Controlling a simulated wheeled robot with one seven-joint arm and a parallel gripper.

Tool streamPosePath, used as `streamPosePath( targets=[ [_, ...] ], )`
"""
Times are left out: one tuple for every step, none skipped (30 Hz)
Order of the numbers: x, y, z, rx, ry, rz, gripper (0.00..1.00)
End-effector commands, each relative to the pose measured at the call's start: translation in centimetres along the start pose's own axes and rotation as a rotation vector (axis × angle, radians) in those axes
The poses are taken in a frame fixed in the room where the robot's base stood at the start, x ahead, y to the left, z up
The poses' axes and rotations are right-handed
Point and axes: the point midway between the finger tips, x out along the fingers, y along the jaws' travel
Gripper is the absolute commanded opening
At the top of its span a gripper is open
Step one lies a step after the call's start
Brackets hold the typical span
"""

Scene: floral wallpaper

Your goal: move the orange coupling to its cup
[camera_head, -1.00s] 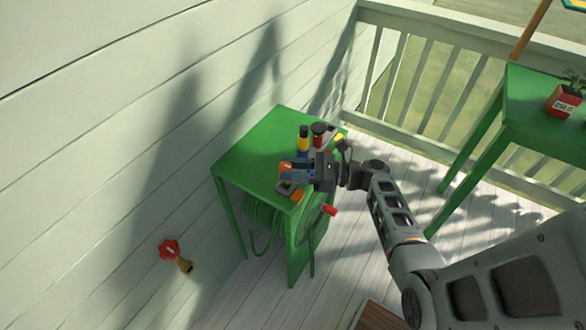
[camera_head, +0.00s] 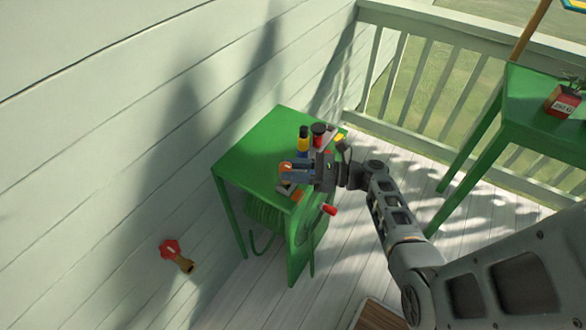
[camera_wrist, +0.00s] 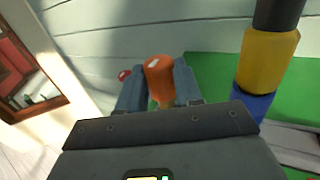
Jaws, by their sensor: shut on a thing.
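The orange coupling (camera_wrist: 159,78) stands between the two fingers of my gripper (camera_wrist: 160,92) in the wrist view. Its top is rounded, with a small pale mark and a yellowish part below. In the head view my gripper (camera_head: 287,171) is over the near edge of the green table (camera_head: 258,147), with the orange coupling (camera_head: 285,166) at its fingertips. The gripper is shut on it. A small grey piece (camera_head: 283,188) and an orange piece (camera_head: 297,195) show just below the gripper. I cannot tell which thing is the coupling's cup.
A black, yellow and blue piece (camera_head: 303,138) stands on the table behind the gripper, beside a red and black one (camera_head: 319,130). The table's far left part is clear. A second green table (camera_head: 530,95) stands right.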

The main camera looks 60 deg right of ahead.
Motion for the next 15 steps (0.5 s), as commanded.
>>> streamPosePath(
  targets=[
    [0.03,-0.01,0.13,0.0,0.0,0.001,0.0],
    [0.02,-0.01,0.12,0.0,0.0,0.001,0.0],
    [0.02,-0.01,0.09,0.0,0.0,0.0,0.0],
    [0.01,-0.01,0.06,0.0,0.0,0.0,0.0],
    [0.01,-0.01,0.04,0.0,0.0,0.0,0.0],
    [0.01,-0.01,0.03,0.0,0.0,0.0,0.0],
    [0.01,-0.01,0.03,0.0,0.0,0.0,0.0],
    [0.01,-0.01,0.03,0.0,0.0,0.0,0.0],
    [0.01,-0.01,0.03,0.0,0.0,0.0,0.0],
    [0.0,-0.01,0.02,0.0,0.0,0.0,0.0],
    [0.01,-0.01,0.01,0.0,0.0,0.0,0.0],
    [0.0,-0.01,-0.03,0.0,0.0,0.0,0.0],
    [0.01,-0.01,-0.06,0.0,0.0,0.0,0.0],
    [0.01,-0.01,-0.11,0.0,0.0,0.0,0.0],
    [0.01,-0.01,-0.18,0.0,0.0,0.0,0.0]
  ],
)
